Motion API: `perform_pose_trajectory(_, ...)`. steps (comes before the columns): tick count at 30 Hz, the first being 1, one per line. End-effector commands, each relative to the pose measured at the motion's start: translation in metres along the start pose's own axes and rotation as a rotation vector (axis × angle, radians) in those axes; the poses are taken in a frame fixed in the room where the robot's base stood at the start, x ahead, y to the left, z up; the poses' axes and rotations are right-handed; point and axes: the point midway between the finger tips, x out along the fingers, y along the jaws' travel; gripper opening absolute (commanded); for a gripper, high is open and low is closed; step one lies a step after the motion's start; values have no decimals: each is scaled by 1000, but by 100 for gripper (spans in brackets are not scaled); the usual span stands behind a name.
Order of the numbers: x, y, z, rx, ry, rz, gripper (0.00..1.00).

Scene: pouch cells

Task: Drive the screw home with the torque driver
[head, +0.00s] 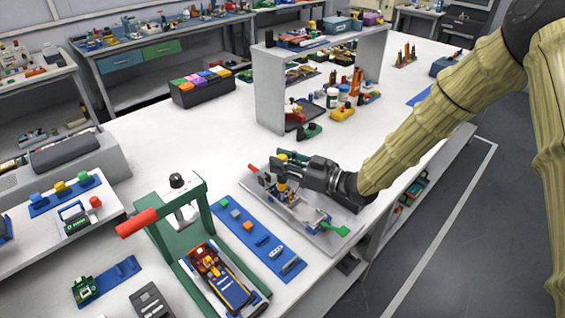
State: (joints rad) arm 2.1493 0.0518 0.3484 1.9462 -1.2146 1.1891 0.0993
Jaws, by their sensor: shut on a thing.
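My gripper (283,168) reaches in from the right over a light grey fixture plate (341,246) on the white bench. It is shut on a small upright tool with blue and yellow parts, which looks like the torque driver (282,187). The fingers hide much of it. The tool is over the far left part of the fixture. Its tip and the screw are too small or hidden to make out, so I cannot tell whether they touch.
The fixture has a red handle (253,168) at its left and a green handle (342,231) at its front right. A blue mat (258,238) with small parts and a green press (166,240) stand to the left. A grey shelf (268,90) stands behind.

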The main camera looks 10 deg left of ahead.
Motion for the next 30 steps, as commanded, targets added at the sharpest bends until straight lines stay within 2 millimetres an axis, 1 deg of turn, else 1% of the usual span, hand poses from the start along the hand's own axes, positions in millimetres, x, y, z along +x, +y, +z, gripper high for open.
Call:
perform_pose_trajectory(14, 0, 0, 1, 2, -3, 0, 1)
perform_pose_trajectory(30, 0, 0, -25, -1, 0, 0, 1)
